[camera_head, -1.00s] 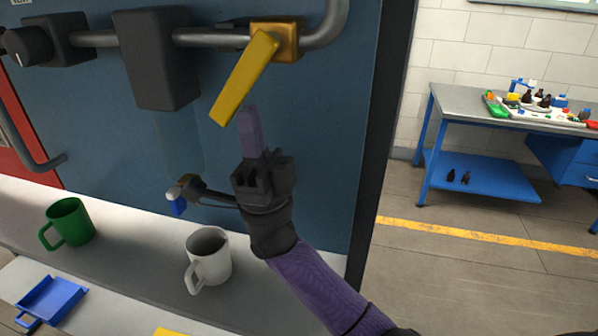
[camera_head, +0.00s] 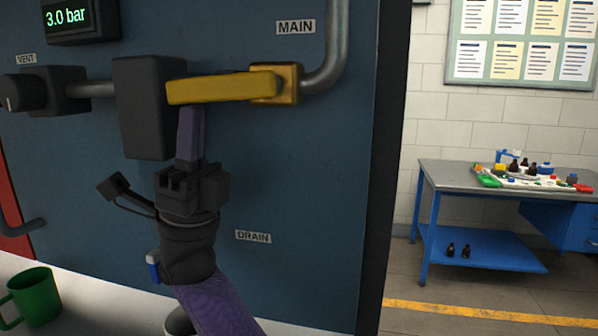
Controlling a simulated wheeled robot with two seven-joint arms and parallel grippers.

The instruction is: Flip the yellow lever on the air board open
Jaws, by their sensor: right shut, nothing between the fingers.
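The yellow lever (camera_head: 222,88) on the blue air board (camera_head: 300,190) points left from its brass valve body (camera_head: 275,84), nearly level and in line with the grey pipe. A label reading MAIN is above it. My right gripper (camera_head: 190,135) is shut and empty, its purple fingers pointing up. The fingertips are just under the lever, left of its middle; whether they touch it I cannot tell. My left gripper is not in view.
A black box (camera_head: 145,108) sits on the pipe just left of my fingers, with a black VENT knob (camera_head: 15,90) further left. A gauge (camera_head: 72,17) reads 3.0 bar. A green mug (camera_head: 35,298) stands on the ledge below. A blue workbench (camera_head: 485,215) is at the right.

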